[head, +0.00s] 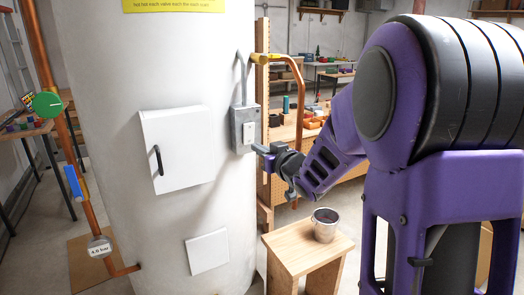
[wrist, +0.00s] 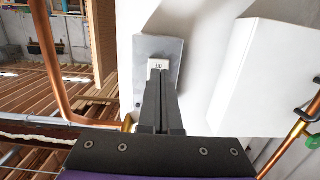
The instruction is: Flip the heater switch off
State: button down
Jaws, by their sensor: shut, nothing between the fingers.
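The heater switch (head: 248,132) is a small white switch on a grey metal box (head: 237,140), fixed to the right side of a large white tank (head: 100,90). In the wrist view the white switch (wrist: 158,65) shows just beyond my fingertips on its grey plate (wrist: 174,52). My gripper (head: 258,148) is shut and empty, its fingers pointing at the lower part of the box. In the wrist view my gripper (wrist: 158,78) has both fingers together, overlapping the lower edge of the switch. I cannot tell whether they touch it. The fingers hide part of the box.
A white cabinet (head: 185,130) with a black handle is on the tank left of the switch. A copper pipe (head: 298,110) runs right of the box. A wooden stool (head: 290,250) with a metal bucket (head: 324,228) stands below my arm.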

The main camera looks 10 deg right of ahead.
jog(key=f+v, duration=0.2)
jog(key=v, duration=0.8)
jog(key=shift+s, duration=0.3)
